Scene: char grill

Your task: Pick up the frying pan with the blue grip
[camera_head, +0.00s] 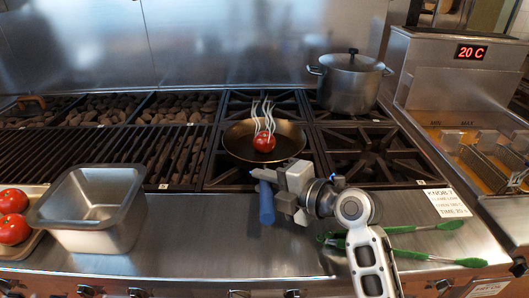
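The frying pan (237,149) sits on a burner grate in the middle of the range. A red tomato lies in it (264,143), with white wavy steam marks above. The pan's blue grip (266,206) points toward me over the steel front ledge. My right gripper (270,187) is at the handle, its grey fingers close to the upper part of the blue grip and partly hiding it. Whether the fingers touch or close on the grip I cannot tell. My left gripper is not in view.
A lidded steel pot (349,88) stands on the back right burner. Green-handled tongs (420,228) lie on the ledge beside my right arm. A steel container (92,240) and a tray of tomatoes (14,250) are at left. A fryer (470,110) stands at right.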

